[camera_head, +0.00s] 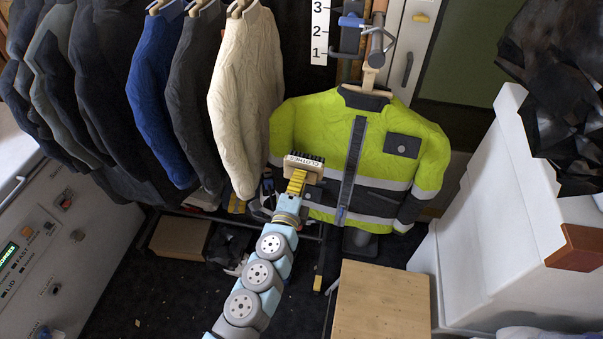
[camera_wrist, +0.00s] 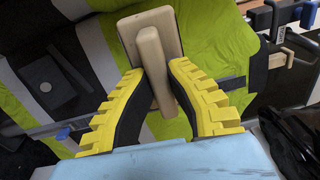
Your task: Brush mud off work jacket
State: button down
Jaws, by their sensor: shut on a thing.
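The work jacket (camera_head: 350,150) is bright yellow-green with dark panels and pale reflective bands. It hangs on a hanger at the centre right in the head view, and its fabric fills much of the wrist view (camera_wrist: 215,40). My gripper (camera_head: 296,182) is in front of the jacket's left side in the picture. Its yellow fingers (camera_wrist: 158,95) are shut on the wooden handle of a brush (camera_wrist: 148,40). I cannot tell if the bristles touch the jacket. No mud is clearly visible on the jacket.
A cream sweater (camera_head: 246,95), a blue jacket (camera_head: 158,95) and several dark garments hang to the left. A wooden box top (camera_head: 380,300) stands low in front. A white cabinet (camera_head: 500,215) is at the right, below black crumpled material (camera_head: 565,90).

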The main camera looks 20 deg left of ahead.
dwell(0.3)
jog(key=s, duration=0.3)
jog(key=shift+d, duration=0.15)
